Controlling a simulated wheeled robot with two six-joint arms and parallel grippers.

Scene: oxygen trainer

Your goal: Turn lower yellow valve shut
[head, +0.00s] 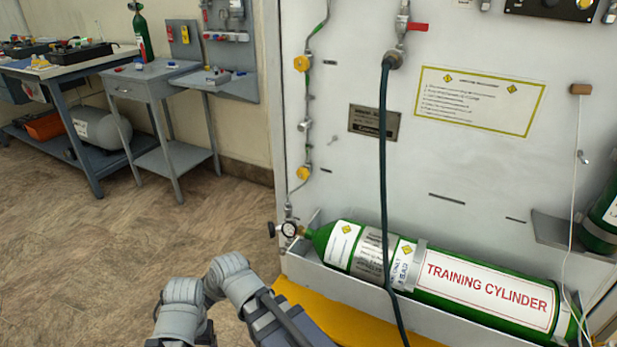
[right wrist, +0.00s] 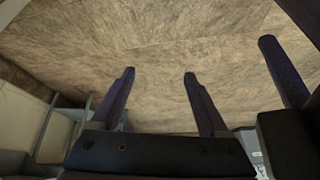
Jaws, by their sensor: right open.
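The lower yellow valve (head: 303,173) is a small yellow knob on the thin pipe at the white panel's left side, above the cylinder's neck. The upper yellow valve (head: 301,63) sits higher on the same pipe run. My right gripper (right wrist: 159,73) is open and empty in the right wrist view, with bare floor beyond its fingers. A dark finger and block at that view's right edge look like part of my left gripper, whose opening I cannot tell. In the head view only grey arm links show at the bottom, below and left of the lower valve; neither gripper's fingers show there.
A green training cylinder (head: 480,290) lies in a tray at the panel's foot, with a gauge (head: 289,229) at its neck. A dark hose (head: 383,170) hangs from a red-handled valve (head: 417,27). Workbenches (head: 150,80) stand at left; floor between is clear.

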